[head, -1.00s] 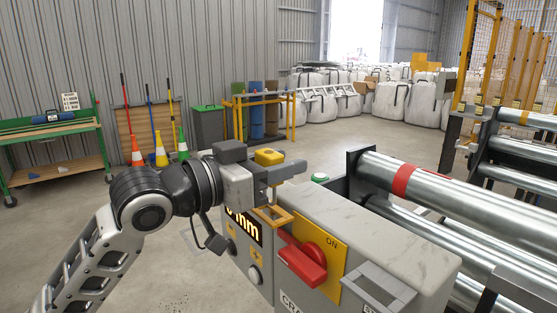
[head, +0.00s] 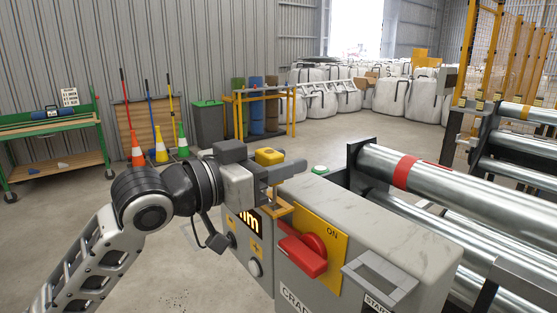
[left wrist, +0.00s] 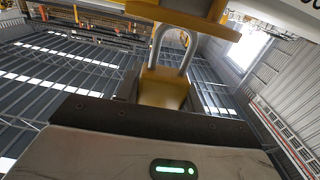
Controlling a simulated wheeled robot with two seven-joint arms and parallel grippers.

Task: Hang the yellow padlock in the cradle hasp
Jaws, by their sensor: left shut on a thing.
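My left gripper (head: 287,172) is shut on the yellow padlock (head: 270,157), whose body shows above the near finger in the head view. In the left wrist view the padlock body (left wrist: 163,92) sits between the jaws. Its silver shackle (left wrist: 187,45) reaches toward a yellow plate (left wrist: 190,12) at the top of the picture. In the head view a yellow bracket (head: 281,208), which looks like the hasp, lies just below the fingers on the grey box. Fingers partly hide it. I cannot tell whether the shackle passes through it. My right gripper is out of view.
The grey control box (head: 350,215) carries a red lever (head: 303,256) on a yellow ON plate, close below the gripper. A grey metal bracket (head: 380,280) is on its front. Steel rollers (head: 430,180) lie to the right. Open floor is left of the box.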

